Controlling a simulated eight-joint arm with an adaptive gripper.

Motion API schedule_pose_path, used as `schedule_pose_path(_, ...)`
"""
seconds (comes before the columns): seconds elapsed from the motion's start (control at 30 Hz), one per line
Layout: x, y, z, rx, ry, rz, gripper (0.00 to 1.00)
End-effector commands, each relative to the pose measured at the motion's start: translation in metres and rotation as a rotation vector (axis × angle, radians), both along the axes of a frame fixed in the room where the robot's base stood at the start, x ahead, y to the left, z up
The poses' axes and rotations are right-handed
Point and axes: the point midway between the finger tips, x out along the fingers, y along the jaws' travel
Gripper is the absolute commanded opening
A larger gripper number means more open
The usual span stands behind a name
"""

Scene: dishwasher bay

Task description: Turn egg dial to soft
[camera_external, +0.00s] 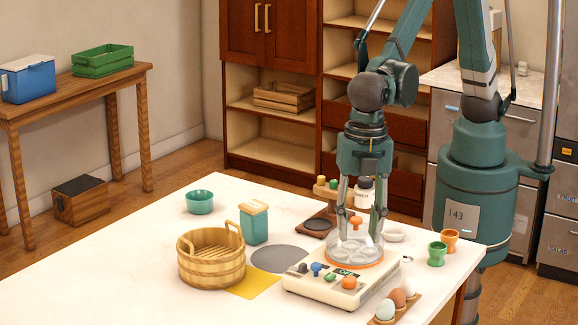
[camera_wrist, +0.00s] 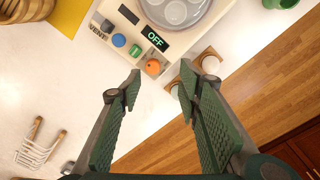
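The cream egg cooker (camera_external: 310,288) stands on the white table under a clear dome lid with an orange knob (camera_external: 356,221) on top. Its front panel has an orange dial (camera_external: 349,283), a blue dial (camera_external: 316,268), a green button (camera_external: 330,278) and a grey knob (camera_external: 302,268). The orange dial (camera_wrist: 153,66) also shows in the wrist view. The panel display (camera_wrist: 155,39) reads OFF. My gripper (camera_external: 360,228) is open and empty, pointing down, overlapping the lid in the external view. In the wrist view my gripper's tips (camera_wrist: 160,82) appear just below the orange dial. The dial's pointer is unreadable.
A holder with several eggs (camera_external: 397,295) sits right of the cooker. A wooden tub (camera_external: 211,262), a teal canister (camera_external: 254,224) and a yellow mat (camera_external: 252,287) lie left. The front left table is clear.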

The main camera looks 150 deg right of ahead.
Motion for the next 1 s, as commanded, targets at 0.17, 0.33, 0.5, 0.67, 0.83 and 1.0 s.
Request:
schedule_pose_path(0.17, 0.019, -0.001, -0.013, -0.001, 0.031, 0.040, 0.34)
schedule_pose_path(0.33, 0.028, -0.001, -0.024, -0.001, 0.050, 0.063, 0.34)
schedule_pose_path(0.5, 0.030, -0.001, -0.027, -0.001, 0.055, 0.071, 0.34)
schedule_pose_path(0.67, 0.030, -0.001, -0.027, -0.001, 0.055, 0.071, 0.34)
schedule_pose_path(0.83, 0.030, -0.001, -0.028, -0.001, 0.055, 0.070, 0.34)
schedule_pose_path(1.0, 0.030, -0.001, -0.033, -0.001, 0.055, 0.070, 0.34)
